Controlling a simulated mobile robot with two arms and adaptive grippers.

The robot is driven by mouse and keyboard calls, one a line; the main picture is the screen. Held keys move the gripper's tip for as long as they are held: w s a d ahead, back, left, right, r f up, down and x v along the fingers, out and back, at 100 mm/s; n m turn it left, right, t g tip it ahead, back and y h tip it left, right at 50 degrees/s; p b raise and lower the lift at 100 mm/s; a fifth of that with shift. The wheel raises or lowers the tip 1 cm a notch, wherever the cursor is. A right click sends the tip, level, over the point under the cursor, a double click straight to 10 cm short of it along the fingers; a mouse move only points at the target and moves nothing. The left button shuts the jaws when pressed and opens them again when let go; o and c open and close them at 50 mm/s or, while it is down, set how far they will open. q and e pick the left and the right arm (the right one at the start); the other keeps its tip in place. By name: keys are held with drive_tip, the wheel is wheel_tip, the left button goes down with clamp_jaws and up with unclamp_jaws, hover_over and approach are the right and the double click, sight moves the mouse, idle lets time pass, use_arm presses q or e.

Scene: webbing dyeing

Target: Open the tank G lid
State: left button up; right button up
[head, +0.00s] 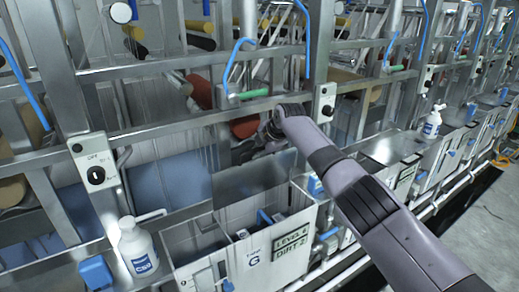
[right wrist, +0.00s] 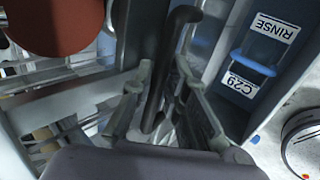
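My right gripper (head: 265,148) is at the panel's top edge, reaching in from the right. In the right wrist view, a dark curved handle (right wrist: 168,62) runs between the two fingers, which sit close against it. The fingertips are small and partly hidden in the head view. My left gripper is not in view.
A white bottle (head: 137,250) stands left of the tank, and another (head: 432,122) stands to the right. A red roll (head: 245,122) and metal frame bars are close behind my gripper. A control box (head: 325,102) is just right of it.

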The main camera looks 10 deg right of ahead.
drive_tip(key=o, duration=0.3)
drive_tip(key=shift+w, duration=0.1)
drive_tip(key=shift+o, duration=0.2)
drive_tip(key=shift+r, duration=0.15)
drive_tip(key=v, duration=1.2)
drive_tip(key=shift+a, duration=0.1)
